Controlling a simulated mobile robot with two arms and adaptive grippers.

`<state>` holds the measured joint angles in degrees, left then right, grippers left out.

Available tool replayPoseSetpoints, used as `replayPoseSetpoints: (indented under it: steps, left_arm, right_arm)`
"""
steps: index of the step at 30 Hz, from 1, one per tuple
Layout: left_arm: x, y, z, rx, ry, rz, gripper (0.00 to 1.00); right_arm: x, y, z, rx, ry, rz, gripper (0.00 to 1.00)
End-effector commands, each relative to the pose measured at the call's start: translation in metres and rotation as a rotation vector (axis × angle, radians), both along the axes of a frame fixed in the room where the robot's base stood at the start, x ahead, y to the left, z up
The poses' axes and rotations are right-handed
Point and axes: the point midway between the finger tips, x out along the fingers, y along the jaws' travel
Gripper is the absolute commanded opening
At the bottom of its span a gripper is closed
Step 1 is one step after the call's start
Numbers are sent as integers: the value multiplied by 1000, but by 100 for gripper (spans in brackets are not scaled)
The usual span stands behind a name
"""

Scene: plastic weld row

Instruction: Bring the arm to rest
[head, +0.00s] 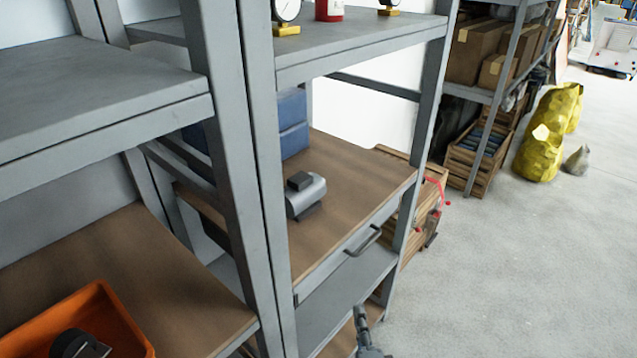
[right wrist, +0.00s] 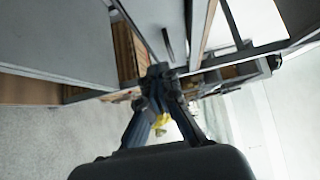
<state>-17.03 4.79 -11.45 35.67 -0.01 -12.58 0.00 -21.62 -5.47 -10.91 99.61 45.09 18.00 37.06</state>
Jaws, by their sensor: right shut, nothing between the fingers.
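My right gripper (head: 361,318) shows at the bottom of the head view, in front of the lower shelves of the grey rack (head: 262,180). In the right wrist view its fingers (right wrist: 160,75) come together at the tips, shut with nothing between them. The gripper appears apart from the rack, with open floor to its right. My left gripper is not in the head view.
The rack's wooden shelf (head: 345,190) holds a grey device (head: 305,196) and blue bins (head: 292,122). A drawer handle (head: 364,241) juts from its front. An orange bin (head: 100,310) stands lower left. Yellow bags (head: 545,140) stand on the floor; the concrete floor (head: 510,270) is clear at right.

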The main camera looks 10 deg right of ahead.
Motion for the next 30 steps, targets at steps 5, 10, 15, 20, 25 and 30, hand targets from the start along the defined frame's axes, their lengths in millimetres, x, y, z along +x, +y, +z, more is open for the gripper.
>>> replayPoseSetpoints:
  steps: [5,10,15,20,25,30]
  left_arm:
    - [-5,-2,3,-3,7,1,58]
    - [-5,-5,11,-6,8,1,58]
    - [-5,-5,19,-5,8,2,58]
    - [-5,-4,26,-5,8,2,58]
    - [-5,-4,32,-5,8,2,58]
    - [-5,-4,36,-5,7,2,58]
  right_arm:
    - [-4,8,-30,-90,70,46,0]
    - [-36,27,-130,-387,296,220,0]
    - [-104,27,-242,-721,549,470,0]
    - [-192,5,-326,-991,761,736,0]
    - [-292,-35,-383,-1217,949,1033,0]
    - [-364,-69,-406,-1340,1063,1256,0]
